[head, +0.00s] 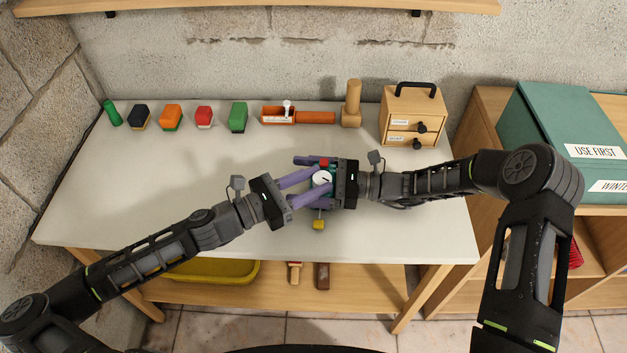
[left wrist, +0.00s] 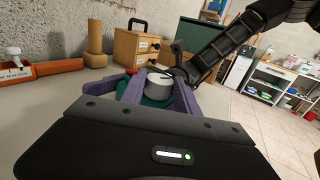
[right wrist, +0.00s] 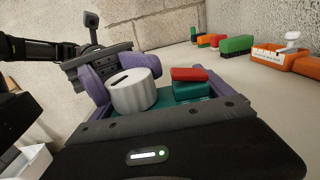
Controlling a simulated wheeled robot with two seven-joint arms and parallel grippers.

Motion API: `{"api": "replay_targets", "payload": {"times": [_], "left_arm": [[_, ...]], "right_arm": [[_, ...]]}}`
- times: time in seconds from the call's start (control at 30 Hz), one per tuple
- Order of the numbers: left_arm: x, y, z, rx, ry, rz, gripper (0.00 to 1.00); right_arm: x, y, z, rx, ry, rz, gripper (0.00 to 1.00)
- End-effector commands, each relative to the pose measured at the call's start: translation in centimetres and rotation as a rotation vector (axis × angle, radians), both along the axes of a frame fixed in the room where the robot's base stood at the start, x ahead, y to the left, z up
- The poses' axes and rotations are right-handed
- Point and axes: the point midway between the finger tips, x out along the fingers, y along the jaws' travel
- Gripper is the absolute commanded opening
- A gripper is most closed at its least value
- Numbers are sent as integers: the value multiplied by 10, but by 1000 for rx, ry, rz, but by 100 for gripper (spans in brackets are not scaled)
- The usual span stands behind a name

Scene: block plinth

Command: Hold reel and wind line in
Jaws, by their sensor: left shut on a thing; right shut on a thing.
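The reel has a teal body (right wrist: 195,91) with a red block (right wrist: 189,74) on it and a ribbed white knob (head: 322,178) with a dark slot on top. The knob also shows in the left wrist view (left wrist: 159,83). My right gripper (head: 324,179) is shut on the teal body from the right. My left gripper (head: 308,184) reaches in from the left, its purple fingers shut on the white knob. A small yellow piece (head: 319,224) lies just in front of the reel, near the table's front edge. The line itself is mostly hidden by the grippers.
Along the back of the white table (head: 130,205) stand several coloured blocks (head: 171,117), an orange tray (head: 280,116), a wooden post (head: 351,103) and a small drawer box (head: 412,113). A green box (head: 570,130) stands on the right shelf.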

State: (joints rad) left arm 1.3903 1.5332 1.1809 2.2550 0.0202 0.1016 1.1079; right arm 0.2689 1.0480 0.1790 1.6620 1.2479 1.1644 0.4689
Motion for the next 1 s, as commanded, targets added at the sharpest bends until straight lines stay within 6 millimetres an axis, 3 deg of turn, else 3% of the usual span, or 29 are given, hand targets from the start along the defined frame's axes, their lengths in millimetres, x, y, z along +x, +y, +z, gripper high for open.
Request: {"api": "replay_targets", "payload": {"times": [0.43,1.0], "left_arm": [[1,-1,-4,8,2,-110,0],[10,1,-4,7,2,-524,0]], "right_arm": [[1,-1,-4,-8,4,-4,45],[0,-1,-4,-6,3,-3,45]]}}
